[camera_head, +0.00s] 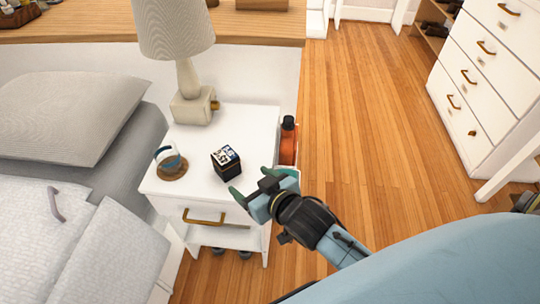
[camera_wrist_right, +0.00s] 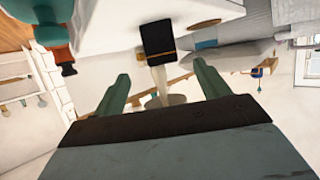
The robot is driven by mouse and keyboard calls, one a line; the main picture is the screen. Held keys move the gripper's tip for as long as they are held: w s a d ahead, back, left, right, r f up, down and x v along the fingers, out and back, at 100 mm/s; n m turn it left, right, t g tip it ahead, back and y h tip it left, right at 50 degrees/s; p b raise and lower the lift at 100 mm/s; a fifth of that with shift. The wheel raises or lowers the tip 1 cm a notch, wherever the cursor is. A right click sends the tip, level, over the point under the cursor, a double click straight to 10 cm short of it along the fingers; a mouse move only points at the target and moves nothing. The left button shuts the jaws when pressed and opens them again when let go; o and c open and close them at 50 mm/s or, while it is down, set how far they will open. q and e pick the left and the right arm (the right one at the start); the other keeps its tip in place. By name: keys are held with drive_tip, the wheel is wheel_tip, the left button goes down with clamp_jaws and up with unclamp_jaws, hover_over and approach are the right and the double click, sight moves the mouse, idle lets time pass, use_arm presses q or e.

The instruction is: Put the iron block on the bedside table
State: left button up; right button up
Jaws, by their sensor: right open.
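A small dark block (camera_head: 226,165) with a white and blue patterned top, which I take to be the iron block, sits on the white bedside table (camera_head: 249,125), near its front right part. My right gripper (camera_head: 252,184) is open and empty, just in front and to the right of the block, by the table's front edge. In the right wrist view, the dark block (camera_wrist_right: 158,42) shows beyond the two green fingers (camera_wrist_right: 161,86), not between them. Neither finger visibly touches it. My left gripper is not in view.
An orange item with a black top (camera_head: 288,142) is at the right edge. The bed (camera_head: 70,125) is left; wooden floor (camera_head: 360,120) is clear right.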

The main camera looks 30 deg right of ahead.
drive_tip(key=s+d+f+g+h, duration=0.1)
drive_tip(key=s+d+f+g, duration=0.3)
drive_tip(key=s+f, duration=0.3)
drive_tip(key=s+d+f+g+h, duration=0.2)
drive_tip(key=s+d+f+g, duration=0.2)
drive_tip(key=s, duration=0.7)
wheel_tip(320, 180, down, 4)
drive_tip(key=shift+d+f+g, duration=0.25)
drive_tip(key=shift+g, duration=0.95)
use_arm(q)
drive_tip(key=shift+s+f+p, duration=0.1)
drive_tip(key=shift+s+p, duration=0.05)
drive_tip(key=shift+p, duration=0.65)
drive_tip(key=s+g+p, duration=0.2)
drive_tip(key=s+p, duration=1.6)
drive_tip(key=p, duration=0.7)
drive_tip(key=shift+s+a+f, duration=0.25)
use_arm(e)
drive_tip(key=s+g, duration=0.2)
drive_tip(key=s, duration=1.6)
drive_tip(key=shift+s+d+f, duration=0.25)
drive_tip(key=shift+s+f, duration=0.05)
drive_tip(key=shift+s, duration=0.05)
